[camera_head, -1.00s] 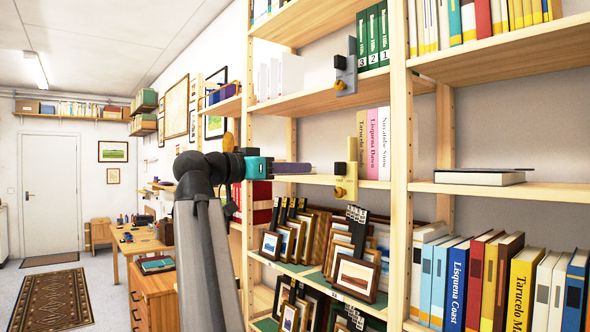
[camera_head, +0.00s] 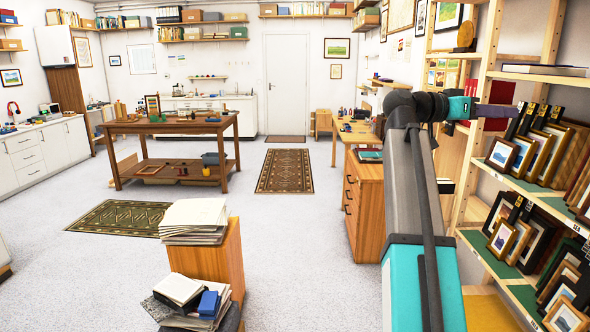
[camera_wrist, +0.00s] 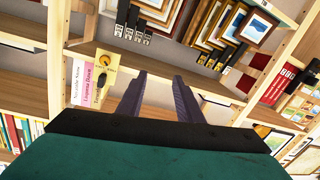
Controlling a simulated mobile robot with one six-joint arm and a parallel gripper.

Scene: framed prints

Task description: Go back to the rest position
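My arm rises on the right of the head view, and my gripper (camera_head: 500,111) points right toward the wooden shelf unit (camera_head: 476,130). In the wrist view, my gripper (camera_wrist: 159,77) has its two dark purple fingers apart, with nothing between them. The wrist picture appears upside down. Beyond the fingers are framed prints (camera_wrist: 246,27), a yellow bracket (camera_wrist: 104,66) and pink and cream books (camera_wrist: 90,84) on the shelves. The fingers appear clear of these things.
Framed prints (camera_head: 502,153) stand on the shelves right of my arm. A wooden drawer cabinet (camera_head: 366,207) stands left of my arm. A pedestal with papers (camera_head: 195,216) is in front, with books (camera_head: 181,288) below. A workbench (camera_head: 128,127) stands farther back. Open floor (camera_head: 304,235) lies between.

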